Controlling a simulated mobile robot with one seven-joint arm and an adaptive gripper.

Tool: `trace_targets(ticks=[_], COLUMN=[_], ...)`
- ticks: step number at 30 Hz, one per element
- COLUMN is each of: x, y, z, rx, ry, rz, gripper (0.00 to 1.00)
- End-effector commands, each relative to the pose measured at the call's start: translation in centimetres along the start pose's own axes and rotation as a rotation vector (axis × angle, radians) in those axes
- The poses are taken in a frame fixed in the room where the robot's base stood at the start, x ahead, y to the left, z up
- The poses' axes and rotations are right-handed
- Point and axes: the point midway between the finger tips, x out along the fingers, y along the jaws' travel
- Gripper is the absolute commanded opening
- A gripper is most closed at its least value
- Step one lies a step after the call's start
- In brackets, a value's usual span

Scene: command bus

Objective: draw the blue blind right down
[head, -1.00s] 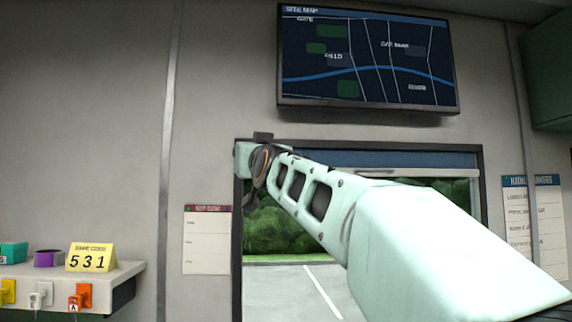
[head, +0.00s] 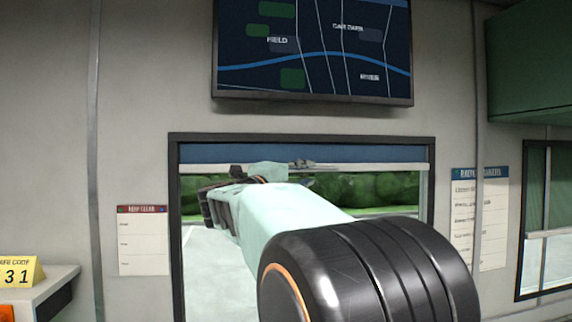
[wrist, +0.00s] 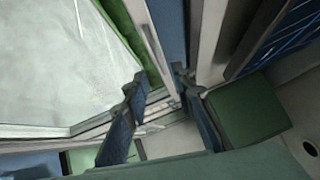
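The blue blind (head: 375,154) is rolled up as a narrow strip across the top of the window, with a pale rail (head: 395,167) along its bottom edge. Below it the glass is uncovered. My gripper (head: 308,164) is at the rail, near the middle of the blind, partly hidden by my own arm. In the wrist view, my gripper (wrist: 160,78) has its two fingers apart. The blue blind (wrist: 168,28) and its pale rail (wrist: 152,45) run into the space between the fingertips. I cannot tell whether either finger touches the rail.
A map screen (head: 312,50) hangs just above the window frame (head: 175,235). A notice (head: 142,240) is on the wall to the left, and another (head: 465,225) to the right. A green cabinet (head: 535,70) is at upper right. A shelf (head: 60,282) juts out at lower left.

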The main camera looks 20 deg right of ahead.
Motion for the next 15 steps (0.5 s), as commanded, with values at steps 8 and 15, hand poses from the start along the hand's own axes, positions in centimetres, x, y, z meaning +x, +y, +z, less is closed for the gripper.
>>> trace_targets(ticks=[8, 15], x=[5.5, 7.7], y=[-0.3, -0.2], z=[0.0, 0.1], rx=[-0.004, -0.003], ry=[0.002, -0.001], rz=[-0.002, -0.002], gripper=[0.24, 0.24])
